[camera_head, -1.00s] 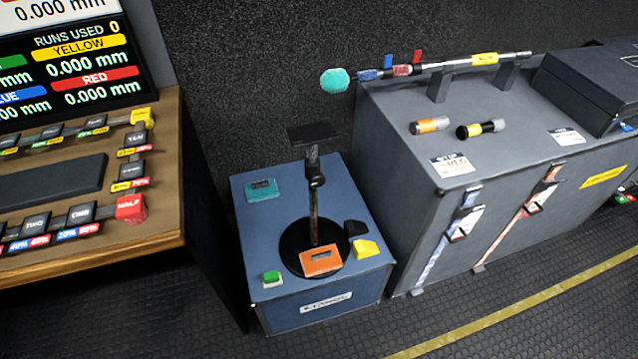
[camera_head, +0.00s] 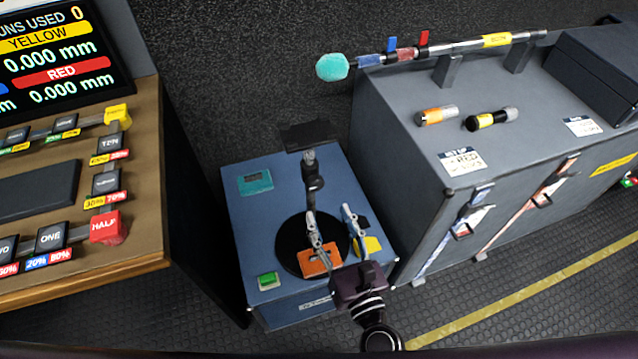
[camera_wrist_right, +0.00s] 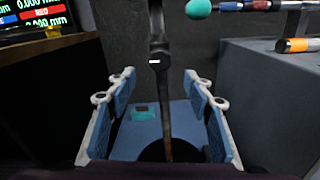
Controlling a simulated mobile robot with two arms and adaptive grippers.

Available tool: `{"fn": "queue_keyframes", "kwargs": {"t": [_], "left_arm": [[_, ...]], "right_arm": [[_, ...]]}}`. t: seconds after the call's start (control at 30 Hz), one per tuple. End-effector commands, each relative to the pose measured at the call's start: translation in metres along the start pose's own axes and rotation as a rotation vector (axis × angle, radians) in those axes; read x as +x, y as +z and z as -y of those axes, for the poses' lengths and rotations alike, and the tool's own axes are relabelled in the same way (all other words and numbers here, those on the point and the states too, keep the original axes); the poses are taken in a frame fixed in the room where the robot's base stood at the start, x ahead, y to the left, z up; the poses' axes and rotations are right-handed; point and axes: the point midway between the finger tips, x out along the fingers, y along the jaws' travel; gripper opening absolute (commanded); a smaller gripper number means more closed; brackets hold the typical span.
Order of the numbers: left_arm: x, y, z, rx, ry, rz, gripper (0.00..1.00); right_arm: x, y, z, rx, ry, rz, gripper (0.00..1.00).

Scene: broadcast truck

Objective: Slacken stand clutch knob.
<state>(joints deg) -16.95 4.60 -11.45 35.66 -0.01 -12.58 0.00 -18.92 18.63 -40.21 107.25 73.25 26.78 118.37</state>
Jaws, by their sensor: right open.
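A stand with a round black base (camera_head: 290,262), a thin upright pole and a flat black top plate (camera_head: 305,136) stands on a blue case. The black clutch (camera_head: 313,184) sits partway up the pole; its knob is hard to make out. My right gripper (camera_head: 329,211) is open and empty, in front of the stand and lower than the clutch in the head view. In the right wrist view the pole and clutch (camera_wrist_right: 158,58) appear between the open fingers (camera_wrist_right: 158,82), with the clutch beyond the tips. My left gripper is not in view.
The blue case (camera_head: 245,215) also carries a teal box (camera_head: 255,181), an orange box (camera_head: 318,262), a green button (camera_head: 267,280) and a yellow piece (camera_head: 372,245). A grey cabinet (camera_head: 400,170) stands close on the right, a wooden console (camera_head: 140,190) on the left.

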Motion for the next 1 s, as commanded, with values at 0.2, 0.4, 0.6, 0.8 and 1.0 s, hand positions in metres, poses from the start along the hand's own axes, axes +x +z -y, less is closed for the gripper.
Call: {"fn": "queue_keyframes", "kwargs": {"t": [0.2,0.4,0.6,0.8,1.0], "left_arm": [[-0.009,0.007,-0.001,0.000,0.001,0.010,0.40],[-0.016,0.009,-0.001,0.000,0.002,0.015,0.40],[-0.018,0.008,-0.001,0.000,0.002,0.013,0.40],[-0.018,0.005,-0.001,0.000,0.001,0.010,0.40],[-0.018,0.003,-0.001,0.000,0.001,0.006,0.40]], "right_arm": [[0.027,0.006,0.000,0.018,-0.003,0.007,0.47],[0.059,0.005,0.000,0.014,-0.001,0.005,0.47],[0.075,0.003,0.000,0.012,-0.001,0.003,0.47],[0.077,0.002,0.000,0.013,-0.001,0.003,0.47],[0.077,0.002,0.000,0.013,-0.001,0.003,0.35]]}}
